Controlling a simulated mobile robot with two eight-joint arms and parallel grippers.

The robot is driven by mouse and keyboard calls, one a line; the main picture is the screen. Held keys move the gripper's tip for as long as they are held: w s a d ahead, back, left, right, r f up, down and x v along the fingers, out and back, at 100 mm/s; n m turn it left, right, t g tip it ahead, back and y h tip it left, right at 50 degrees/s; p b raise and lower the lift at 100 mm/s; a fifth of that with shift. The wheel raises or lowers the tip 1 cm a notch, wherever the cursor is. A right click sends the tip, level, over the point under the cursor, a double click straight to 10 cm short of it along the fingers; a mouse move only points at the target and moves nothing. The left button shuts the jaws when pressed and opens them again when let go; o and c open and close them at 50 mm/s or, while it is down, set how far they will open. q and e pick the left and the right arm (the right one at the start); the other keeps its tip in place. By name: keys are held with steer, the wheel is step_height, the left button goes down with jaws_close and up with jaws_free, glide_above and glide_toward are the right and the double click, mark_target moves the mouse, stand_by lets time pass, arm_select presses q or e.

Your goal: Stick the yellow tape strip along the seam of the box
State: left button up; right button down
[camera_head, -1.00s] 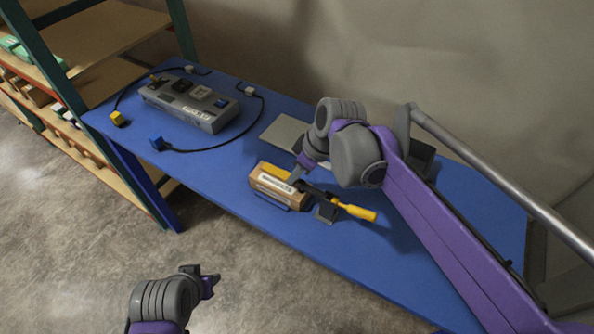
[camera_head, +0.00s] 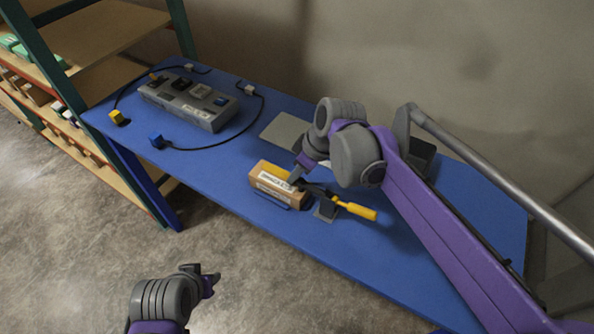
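A small brown box (camera_head: 266,184) with white labels sits near the front edge of the blue table. A yellow strip (camera_head: 275,170) lies along its top, partly hidden by my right gripper (camera_head: 297,181). That gripper is at the right end of the box top, pointing down; whether its fingers are apart or closed is too small to tell. A yellow handle (camera_head: 357,210) sticks out to the right of the box, beside a dark stand. My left gripper (camera_head: 215,281) is off the table, low over the floor; its finger gap cannot be made out.
A grey console (camera_head: 190,104) with cables, a yellow plug (camera_head: 117,117) and a blue plug (camera_head: 157,141) stands at the back left of the blue table (camera_head: 400,265). A grey plate (camera_head: 283,132) lies behind the box. Shelves (camera_head: 100,40) stand at the left.

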steer(key=c, duration=0.6)
jaws_free()
steer(key=v, duration=1.1)
steer(key=shift+p, duration=0.4)
steer(key=shift+f, duration=0.1)
